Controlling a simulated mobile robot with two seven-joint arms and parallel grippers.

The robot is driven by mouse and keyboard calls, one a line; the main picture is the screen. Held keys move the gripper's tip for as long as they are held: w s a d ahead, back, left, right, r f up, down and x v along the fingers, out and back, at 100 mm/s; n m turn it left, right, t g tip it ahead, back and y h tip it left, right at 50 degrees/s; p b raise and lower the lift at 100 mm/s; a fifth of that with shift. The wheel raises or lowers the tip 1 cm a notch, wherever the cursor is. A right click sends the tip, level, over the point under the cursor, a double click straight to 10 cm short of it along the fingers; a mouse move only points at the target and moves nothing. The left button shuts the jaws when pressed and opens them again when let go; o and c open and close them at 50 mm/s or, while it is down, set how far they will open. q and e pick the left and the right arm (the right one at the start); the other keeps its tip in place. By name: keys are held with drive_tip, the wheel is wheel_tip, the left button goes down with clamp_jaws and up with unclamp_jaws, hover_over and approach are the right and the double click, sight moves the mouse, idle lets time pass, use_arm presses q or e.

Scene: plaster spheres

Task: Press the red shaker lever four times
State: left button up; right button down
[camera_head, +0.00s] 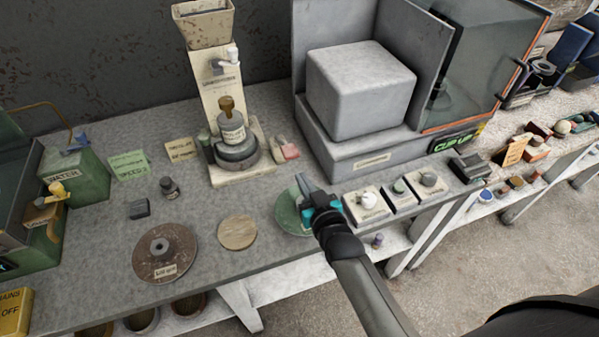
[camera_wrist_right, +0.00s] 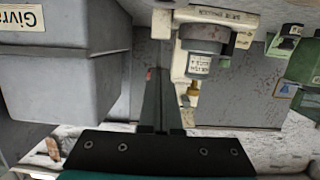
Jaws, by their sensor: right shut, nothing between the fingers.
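The red lever (camera_head: 288,150) sits low at the right side of the base of a cream shaker stand (camera_head: 221,95). A grey jar (camera_head: 232,127) with a brown top stands on the shaker's round plate. My right gripper (camera_head: 301,180) is shut and empty, above a green disc (camera_head: 287,213), in front of the lever and apart from it. In the right wrist view, which looks upside down, the shut fingers (camera_wrist_right: 158,78) point toward the stand (camera_wrist_right: 215,20). A small reddish patch shows beside the fingertips; I cannot tell whether it is the lever. My left gripper is not in view.
A large grey machine with a pale block (camera_head: 362,88) stands right of the shaker. Small boxes with knobs (camera_head: 367,204) line the front edge. A brown disc (camera_head: 165,252) and a tan disc (camera_head: 237,232) lie on the grey bench to the left.

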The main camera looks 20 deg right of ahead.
drive_tip(key=s, duration=0.3)
drive_tip(key=s+f, duration=0.1)
drive_tip(key=s, duration=0.1)
drive_tip(key=shift+s+d, duration=0.15)
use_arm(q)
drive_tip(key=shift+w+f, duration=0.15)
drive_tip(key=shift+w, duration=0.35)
use_arm(e)
drive_tip(key=shift+s, duration=0.75)
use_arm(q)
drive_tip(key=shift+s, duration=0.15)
use_arm(e)
drive_tip(key=shift+w, duration=0.1)
idle(1.0)
